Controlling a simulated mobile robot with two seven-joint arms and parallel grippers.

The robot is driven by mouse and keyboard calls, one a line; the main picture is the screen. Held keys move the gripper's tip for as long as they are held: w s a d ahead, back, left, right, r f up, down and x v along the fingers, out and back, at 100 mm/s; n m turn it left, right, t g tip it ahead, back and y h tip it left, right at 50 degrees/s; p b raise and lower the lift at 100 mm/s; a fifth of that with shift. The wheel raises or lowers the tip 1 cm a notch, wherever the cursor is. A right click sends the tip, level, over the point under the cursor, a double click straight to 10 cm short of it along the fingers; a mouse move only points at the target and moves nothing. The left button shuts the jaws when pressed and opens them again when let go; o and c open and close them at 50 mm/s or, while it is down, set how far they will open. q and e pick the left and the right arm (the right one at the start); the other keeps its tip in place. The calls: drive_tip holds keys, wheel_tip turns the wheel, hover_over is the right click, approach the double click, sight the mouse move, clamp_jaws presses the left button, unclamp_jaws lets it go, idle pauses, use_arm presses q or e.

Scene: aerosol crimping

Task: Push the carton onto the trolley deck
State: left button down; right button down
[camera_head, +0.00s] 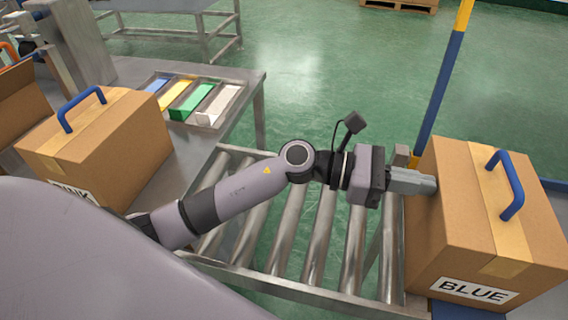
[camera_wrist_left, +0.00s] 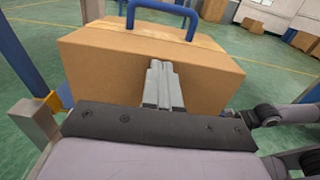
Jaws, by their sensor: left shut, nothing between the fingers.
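A brown carton (camera_head: 478,220) with a blue handle and a label reading BLUE stands at the right of the head view, past the end of the roller conveyor. A little blue trolley deck (camera_head: 462,309) shows under its front edge; the rest is hidden. My left gripper (camera_head: 432,185) is shut and empty, its tips at the carton's left side. In the left wrist view the carton (camera_wrist_left: 110,75) fills the middle, with the shut fingers (camera_wrist_left: 160,68) against or very near its face; I cannot tell if they touch. My right gripper is not in view.
The roller conveyor (camera_head: 318,235) is bare between the table and the carton. Another carton (camera_head: 110,145) with a blue handle stands at the left, beside a tray (camera_head: 208,115) of coloured blocks. A blue and yellow post (camera_head: 440,90) rises behind the BLUE carton.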

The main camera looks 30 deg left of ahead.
sight(474, 195)
use_arm(q)
drive_tip(key=b+x, duration=0.1)
drive_tip(key=x, duration=0.7)
drive_tip(key=shift+d, duration=0.65)
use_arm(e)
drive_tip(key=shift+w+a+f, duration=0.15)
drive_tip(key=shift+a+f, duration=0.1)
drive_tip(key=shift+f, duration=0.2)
use_arm(q)
drive_tip(key=shift+a, duration=0.1)
